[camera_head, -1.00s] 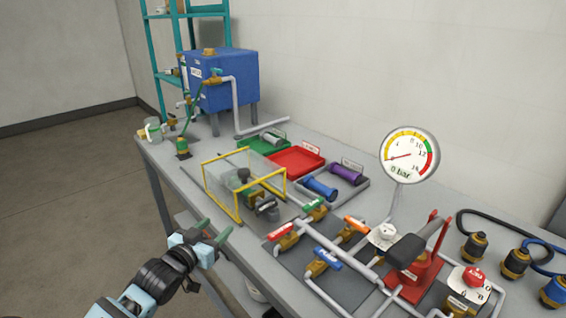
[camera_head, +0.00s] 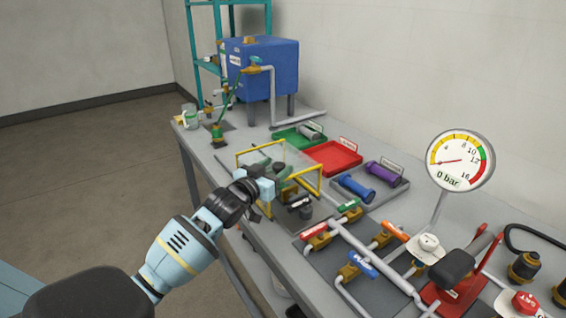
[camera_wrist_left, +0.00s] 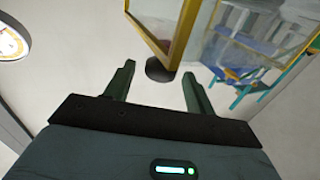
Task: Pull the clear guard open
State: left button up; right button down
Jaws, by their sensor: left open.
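The clear guard (camera_head: 297,158) is a see-through box with yellow edge bars on the grey bench. It stands over a small pump with green and dark parts. My left gripper (camera_head: 281,171) is at the guard's front side and covers part of its frame. In the left wrist view, the open fingers (camera_wrist_left: 158,80) point at a yellow corner of the guard (camera_wrist_left: 150,28). A dark round thing (camera_wrist_left: 160,69) shows between the fingertips; I cannot tell whether they touch it. My right gripper is not in view.
Behind the guard are a green tray (camera_head: 292,139), a red tray (camera_head: 333,157) and a grey tray (camera_head: 395,192). To the right are valves with red (camera_head: 313,230), orange and blue handles, and a gauge (camera_head: 460,161). A blue tank (camera_head: 262,75) stands at the back.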

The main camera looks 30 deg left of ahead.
pick_arm(q)
jog(key=shift+w, duration=1.9)
grip_shut()
